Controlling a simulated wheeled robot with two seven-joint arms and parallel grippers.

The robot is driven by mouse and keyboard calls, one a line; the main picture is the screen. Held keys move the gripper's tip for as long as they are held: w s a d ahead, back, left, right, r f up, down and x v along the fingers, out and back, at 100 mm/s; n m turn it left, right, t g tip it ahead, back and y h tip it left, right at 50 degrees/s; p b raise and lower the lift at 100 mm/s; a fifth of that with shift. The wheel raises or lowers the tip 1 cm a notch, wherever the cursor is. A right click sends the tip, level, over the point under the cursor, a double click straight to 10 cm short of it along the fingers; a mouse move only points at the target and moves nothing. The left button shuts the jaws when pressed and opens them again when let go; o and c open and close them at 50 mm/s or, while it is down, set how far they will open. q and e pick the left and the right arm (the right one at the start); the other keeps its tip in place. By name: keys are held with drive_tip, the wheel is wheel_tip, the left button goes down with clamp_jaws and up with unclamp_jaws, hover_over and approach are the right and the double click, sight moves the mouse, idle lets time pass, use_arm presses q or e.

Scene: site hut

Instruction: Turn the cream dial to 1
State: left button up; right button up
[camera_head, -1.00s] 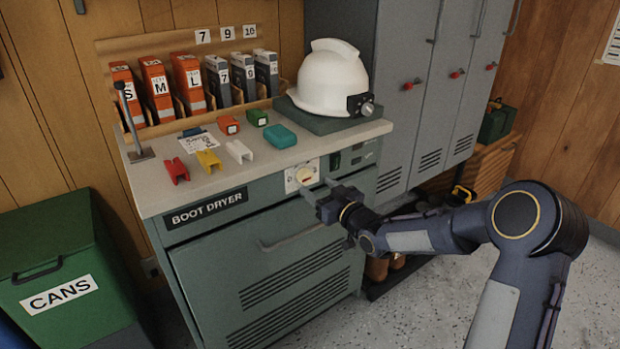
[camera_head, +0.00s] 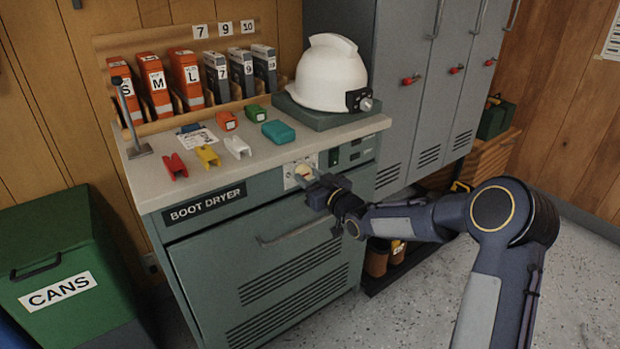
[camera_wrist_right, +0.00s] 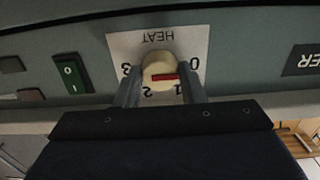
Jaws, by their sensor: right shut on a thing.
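The cream dial (camera_wrist_right: 160,72) sits on a white plate (camera_wrist_right: 118,45) marked HEAT, which appears upside down in the right wrist view. Its red mark points to the right in that view, between the 0 and the 1. The 2 and 3 are on the other side. My right gripper (camera_wrist_right: 160,88) is shut on the dial, one finger on each side. In the head view my right gripper (camera_head: 306,180) is at the front panel of the boot dryer (camera_head: 200,240), and its fingers partly hide the dial (camera_head: 303,169). My left gripper is not in view.
A green switch (camera_wrist_right: 70,74) is beside the plate. The dryer's handle (camera_head: 298,232) is below my right gripper. On top are a white helmet (camera_head: 328,75), colored clips and a small lever (camera_head: 128,115). A green CANS bin (camera_head: 50,245) stands left; grey lockers (camera_head: 405,120) stand right.

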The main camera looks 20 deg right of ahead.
drive_tip(key=shift+m, duration=1.1)
drive_tip(key=m+b, duration=0.1)
drive_tip(key=m, duration=0.2)
drive_tip(key=shift+m, duration=0.3)
drive_tip(key=m, duration=0.6)
drive_tip(key=o, duration=1)
drive_tip(key=shift+s, duration=0.1)
